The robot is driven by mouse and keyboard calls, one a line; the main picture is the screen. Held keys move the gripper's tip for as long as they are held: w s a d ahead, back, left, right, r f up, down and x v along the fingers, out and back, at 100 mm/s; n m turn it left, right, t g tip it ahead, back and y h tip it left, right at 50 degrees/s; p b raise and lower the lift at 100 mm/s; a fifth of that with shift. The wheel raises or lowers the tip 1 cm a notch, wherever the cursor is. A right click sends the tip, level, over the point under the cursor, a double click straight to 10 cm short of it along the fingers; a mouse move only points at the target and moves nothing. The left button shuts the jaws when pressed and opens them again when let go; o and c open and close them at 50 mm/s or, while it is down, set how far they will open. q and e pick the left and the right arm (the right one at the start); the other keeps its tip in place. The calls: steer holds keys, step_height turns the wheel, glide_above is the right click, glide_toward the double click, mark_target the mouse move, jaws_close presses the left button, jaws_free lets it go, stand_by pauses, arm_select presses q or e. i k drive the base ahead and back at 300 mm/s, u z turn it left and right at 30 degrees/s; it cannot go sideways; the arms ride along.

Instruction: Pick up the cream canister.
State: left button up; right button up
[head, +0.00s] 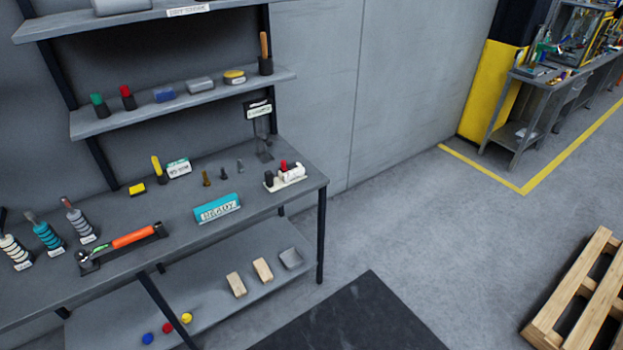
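No canister can be told for certain at this size. A pale tray (284,184) near the right end of the grey workbench holds small dark, red and white pieces. The white piece (293,173) lies on the tray's right part; its exact shape is too small to tell. A cream-white ringed stack (14,252) stands at the bench's far left, partly near the picture edge. Neither of my grippers is in view.
The workbench (120,219) also bears a teal sign (217,208), an orange-handled tool (133,236) and other ringed stacks. Shelves rise behind it. A dark mat (360,320) lies on the floor to its right. A wooden pallet (575,285) lies at the right; floor between is clear.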

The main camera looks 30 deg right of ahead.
mark_target(296, 171)
steer(key=z, duration=0.3)
steer(key=k, duration=0.4)
steer(key=z, duration=1.4)
steer(key=i, duration=1.95)
steer(key=u, duration=1.15)
steer(key=i, duration=0.75)
steer(key=u, duration=0.7)
